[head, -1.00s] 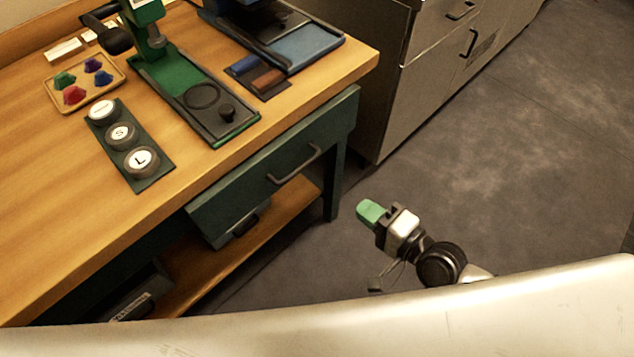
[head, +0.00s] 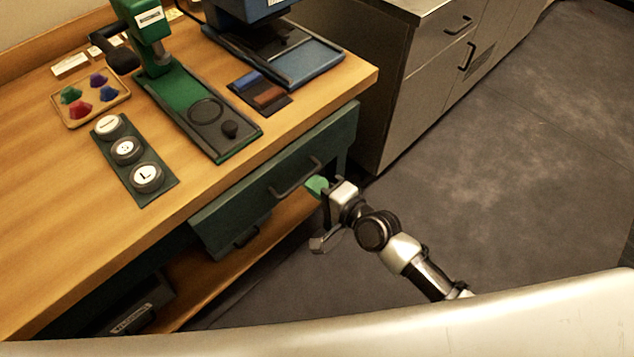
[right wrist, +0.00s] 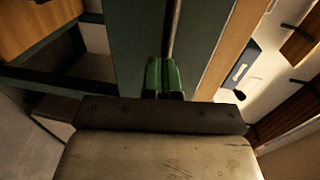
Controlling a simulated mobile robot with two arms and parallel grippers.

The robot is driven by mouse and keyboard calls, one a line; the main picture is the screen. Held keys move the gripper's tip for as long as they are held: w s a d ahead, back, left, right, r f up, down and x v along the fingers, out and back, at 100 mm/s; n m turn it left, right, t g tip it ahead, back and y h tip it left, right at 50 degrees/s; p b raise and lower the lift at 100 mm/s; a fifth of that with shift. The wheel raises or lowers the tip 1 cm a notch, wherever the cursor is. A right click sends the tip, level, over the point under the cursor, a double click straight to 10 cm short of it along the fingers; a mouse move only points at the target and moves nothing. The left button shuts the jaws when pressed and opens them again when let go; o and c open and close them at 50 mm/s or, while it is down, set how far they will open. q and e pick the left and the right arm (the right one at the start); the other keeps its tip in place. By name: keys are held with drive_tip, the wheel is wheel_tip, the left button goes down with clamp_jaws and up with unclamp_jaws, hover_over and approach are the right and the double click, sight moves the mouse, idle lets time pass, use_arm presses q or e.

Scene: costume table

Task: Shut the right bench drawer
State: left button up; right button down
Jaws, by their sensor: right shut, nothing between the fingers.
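The right bench drawer (head: 250,192) has a dark green front with a dark bar handle (head: 297,180). Its front stands out a little from under the wooden tabletop; the exact gap is hard to tell. My right gripper (head: 317,185) is shut and empty, its green fingertips just right of the handle in the head view. In the right wrist view the shut fingertips (right wrist: 165,78) point at the dark green drawer front (right wrist: 138,40), close to the handle bar (right wrist: 173,30). I cannot tell whether they touch. My left gripper is not in view.
The wooden tabletop (head: 50,215) carries a green press (head: 180,95), a blue machine (head: 290,60), a tray of coloured pieces (head: 115,95) and a strip of lettered knobs (head: 160,198). A grey cabinet (head: 395,110) stands to the right. The floor (head: 500,200) is clear.

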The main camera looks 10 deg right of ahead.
sight(308, 177)
drive_tip(key=shift+w, duration=0.1)
drive_tip(key=x, duration=0.4)
drive_tip(key=shift+w+a+r, duration=0.15)
drive_tip(key=shift+r, duration=0.25)
